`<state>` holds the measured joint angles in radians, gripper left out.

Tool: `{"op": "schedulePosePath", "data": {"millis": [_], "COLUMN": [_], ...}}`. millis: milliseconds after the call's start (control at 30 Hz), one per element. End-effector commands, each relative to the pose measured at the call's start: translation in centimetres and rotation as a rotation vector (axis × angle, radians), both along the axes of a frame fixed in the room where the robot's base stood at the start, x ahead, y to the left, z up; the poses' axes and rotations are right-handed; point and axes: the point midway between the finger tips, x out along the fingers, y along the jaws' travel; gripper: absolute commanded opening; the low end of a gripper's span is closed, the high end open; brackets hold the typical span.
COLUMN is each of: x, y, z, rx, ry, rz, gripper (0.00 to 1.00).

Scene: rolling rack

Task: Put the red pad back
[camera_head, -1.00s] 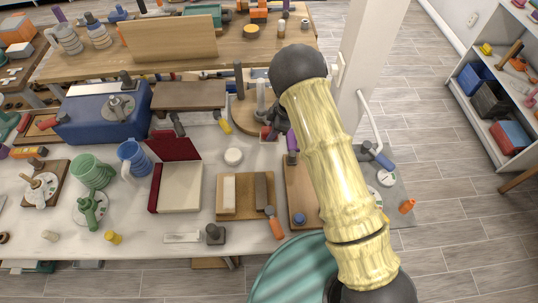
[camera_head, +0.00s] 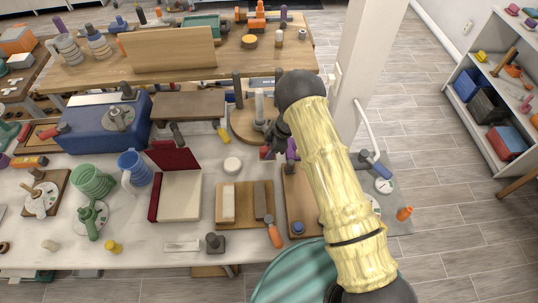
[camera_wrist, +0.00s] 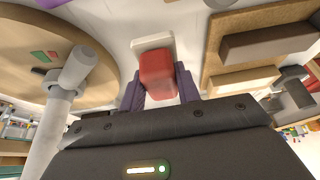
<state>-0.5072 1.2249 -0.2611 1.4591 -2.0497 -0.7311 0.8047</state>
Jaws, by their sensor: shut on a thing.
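The red pad (camera_wrist: 158,75) is a small red block between the two purple fingers of my gripper (camera_wrist: 160,90) in the wrist view. The gripper is shut on it. A small white plate (camera_wrist: 152,43) lies on the table just beyond the pad and partly behind it. I cannot tell whether the pad touches it. In the head view my gripper (camera_head: 279,150) is low over the white table, between the round wooden board (camera_head: 240,127) and the narrow wooden board (camera_head: 296,183). Only a sliver of red (camera_head: 266,152) shows there; my arm hides much of the area.
A white post (camera_wrist: 60,115) on the round board stands close left of my gripper in the wrist view. A board with a brown block (camera_wrist: 270,42) is to the right.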

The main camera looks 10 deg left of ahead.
Motion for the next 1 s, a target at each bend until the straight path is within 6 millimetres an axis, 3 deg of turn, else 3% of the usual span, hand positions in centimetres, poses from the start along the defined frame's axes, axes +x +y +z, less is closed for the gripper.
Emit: {"op": "schedulePosePath", "data": {"millis": [233, 533, 933, 967, 1000], "x": [0.0, 0.0, 0.0, 0.0, 0.0], "y": [0.0, -0.1, 0.0, 0.0, 0.0], "z": [-0.4, -3.9, -4.5, -4.4, -4.4], "rx": [0.0, 0.0, -0.001, -0.001, -0.001], "ry": [0.0, 0.0, -0.001, -0.001, -0.001], "rz": [-0.001, -0.002, -0.001, -0.001, -0.001], "gripper": [0.14, 0.14, 0.14, 0.36, 0.44]}}
